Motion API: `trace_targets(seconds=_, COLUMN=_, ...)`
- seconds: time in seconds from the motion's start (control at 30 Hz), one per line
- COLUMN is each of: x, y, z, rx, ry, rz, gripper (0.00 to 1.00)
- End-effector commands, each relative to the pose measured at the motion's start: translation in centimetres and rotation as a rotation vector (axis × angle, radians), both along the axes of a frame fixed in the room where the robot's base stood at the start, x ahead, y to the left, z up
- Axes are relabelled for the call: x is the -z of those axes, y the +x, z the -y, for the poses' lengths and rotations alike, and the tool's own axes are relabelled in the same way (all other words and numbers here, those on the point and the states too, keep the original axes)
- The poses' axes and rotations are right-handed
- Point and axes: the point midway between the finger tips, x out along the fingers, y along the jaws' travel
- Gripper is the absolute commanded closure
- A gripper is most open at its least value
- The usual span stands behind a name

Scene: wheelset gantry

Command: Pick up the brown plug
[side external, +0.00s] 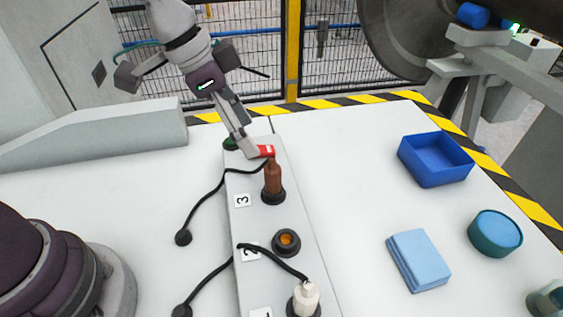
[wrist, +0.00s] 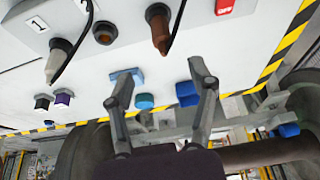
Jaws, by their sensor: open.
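The brown plug (side external: 272,178) stands upright in the socket marked 3 on the pale panel, with a black cable at its top. It also shows in the wrist view (wrist: 160,32), at the top middle, beyond my fingertips.
An empty socket (side external: 286,242) with an orange centre and a white plug (side external: 306,298) share the panel. Black cables loop left of the panel. A blue tray (side external: 435,158), light blue block (side external: 418,260) and teal round container (side external: 495,233) stand right.

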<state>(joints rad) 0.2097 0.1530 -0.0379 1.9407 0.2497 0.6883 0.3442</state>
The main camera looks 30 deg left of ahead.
Motion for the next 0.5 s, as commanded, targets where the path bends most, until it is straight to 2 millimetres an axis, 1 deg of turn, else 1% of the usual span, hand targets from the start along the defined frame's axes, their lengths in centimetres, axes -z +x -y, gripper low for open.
trace_targets(seconds=0.1, x=2.3, y=0.5, z=0.7, rx=0.007, ry=0.002, rz=-0.008, gripper=0.42)
trace_targets(seconds=0.2, x=3.8, y=1.0, z=1.1, rx=0.005, ry=0.000, rz=-0.007, gripper=0.42)
trace_targets(seconds=0.27, x=4.4, y=1.2, z=1.3, rx=0.005, ry=0.001, rz=-0.006, gripper=0.42)
trace_targets(seconds=0.5, x=8.5, y=2.4, z=2.0, rx=0.004, ry=0.002, rz=-0.007, gripper=0.42)
